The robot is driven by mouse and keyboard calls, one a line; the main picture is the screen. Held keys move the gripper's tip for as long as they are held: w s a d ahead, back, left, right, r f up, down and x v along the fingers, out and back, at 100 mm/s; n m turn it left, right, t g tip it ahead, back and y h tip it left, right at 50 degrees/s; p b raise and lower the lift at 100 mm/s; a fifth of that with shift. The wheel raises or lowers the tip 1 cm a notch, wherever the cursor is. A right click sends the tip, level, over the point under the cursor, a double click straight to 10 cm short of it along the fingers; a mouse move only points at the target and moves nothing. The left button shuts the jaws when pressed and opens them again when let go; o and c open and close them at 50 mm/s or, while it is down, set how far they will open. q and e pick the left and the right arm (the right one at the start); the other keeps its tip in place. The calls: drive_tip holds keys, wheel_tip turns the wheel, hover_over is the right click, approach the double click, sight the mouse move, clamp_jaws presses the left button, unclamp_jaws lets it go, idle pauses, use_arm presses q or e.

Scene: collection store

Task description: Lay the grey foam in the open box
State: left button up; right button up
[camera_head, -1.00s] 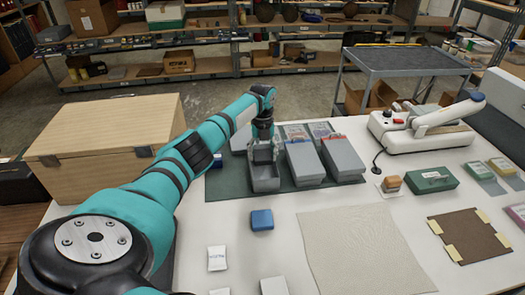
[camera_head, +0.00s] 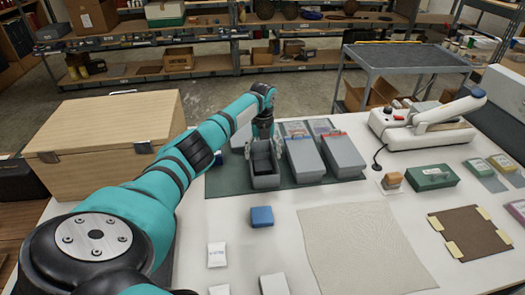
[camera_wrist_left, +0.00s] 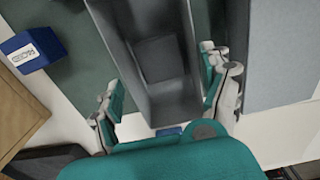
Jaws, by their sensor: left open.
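The open grey box (camera_head: 265,182) stands on the dark green mat, left of two closed grey boxes. A dark grey flat piece, seemingly the grey foam (camera_wrist_left: 160,58), shows inside the box in the left wrist view; I cannot tell whether it rests flat on the bottom. My left gripper (camera_head: 263,143) is above the box. In the left wrist view the left gripper (camera_wrist_left: 165,92) is open, its fingers apart on either side of the box, and nothing is between the tips that I can make out as held. My right gripper is not in view.
Two closed grey boxes (camera_head: 307,163) stand close on the right. A blue block (camera_head: 261,217) and a pale cloth (camera_head: 360,250) lie in front. A white device (camera_head: 420,130) is farther right.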

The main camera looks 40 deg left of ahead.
sight(263, 165)
use_arm(q)
drive_tip(key=shift+r, duration=0.15)
wheel_tip(263, 165, up, 13)
drive_tip(key=b, duration=0.1)
drive_tip(key=shift+b, duration=0.3)
idle(0.5)
